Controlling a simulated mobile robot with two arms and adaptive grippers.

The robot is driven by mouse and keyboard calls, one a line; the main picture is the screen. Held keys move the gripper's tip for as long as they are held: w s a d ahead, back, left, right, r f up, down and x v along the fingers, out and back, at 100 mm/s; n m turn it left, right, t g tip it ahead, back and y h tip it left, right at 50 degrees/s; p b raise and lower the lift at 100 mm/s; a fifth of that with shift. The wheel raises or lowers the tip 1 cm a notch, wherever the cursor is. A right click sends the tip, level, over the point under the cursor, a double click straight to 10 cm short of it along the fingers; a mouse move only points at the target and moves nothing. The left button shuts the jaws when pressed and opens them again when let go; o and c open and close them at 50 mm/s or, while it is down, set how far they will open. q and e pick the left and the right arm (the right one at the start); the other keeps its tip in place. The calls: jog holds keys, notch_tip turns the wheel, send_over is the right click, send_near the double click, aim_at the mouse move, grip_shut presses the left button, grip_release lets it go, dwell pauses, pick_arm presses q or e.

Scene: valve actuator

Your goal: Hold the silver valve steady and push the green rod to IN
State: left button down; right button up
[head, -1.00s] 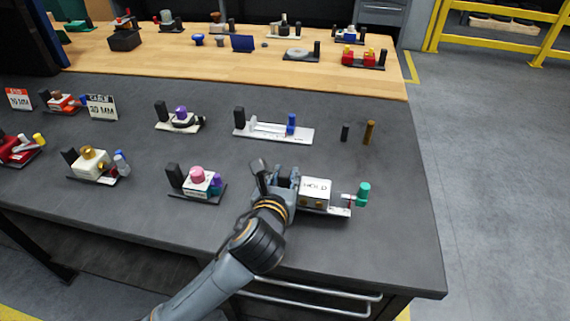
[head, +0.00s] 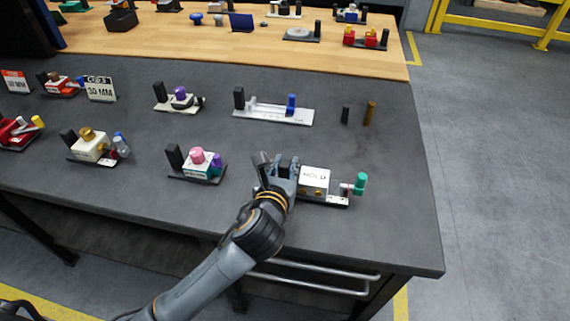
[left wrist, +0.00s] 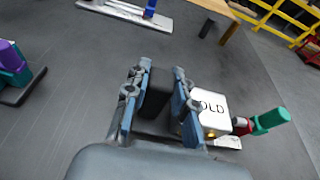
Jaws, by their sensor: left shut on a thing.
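The valve unit is a pale silver-white block marked HOLD (head: 314,180), on a flat base at the right front of the table. In the left wrist view the block (left wrist: 211,108) and green rod (left wrist: 270,121) lie right of the fingers. My left gripper (head: 281,172) is at the left end of the unit. It is shut on the black upright block (left wrist: 156,92), which shows between its fingers. My right gripper is out of view.
A unit with a pink knob (head: 197,156) stands left of my gripper. A long white slide unit with a blue post (head: 291,104) lies behind. Black and brown pegs (head: 370,112) stand at back right. The table is clear right of the green rod.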

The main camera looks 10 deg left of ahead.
pick_arm(q)
jog(key=shift+f, duration=0.5)
dwell(0.8)
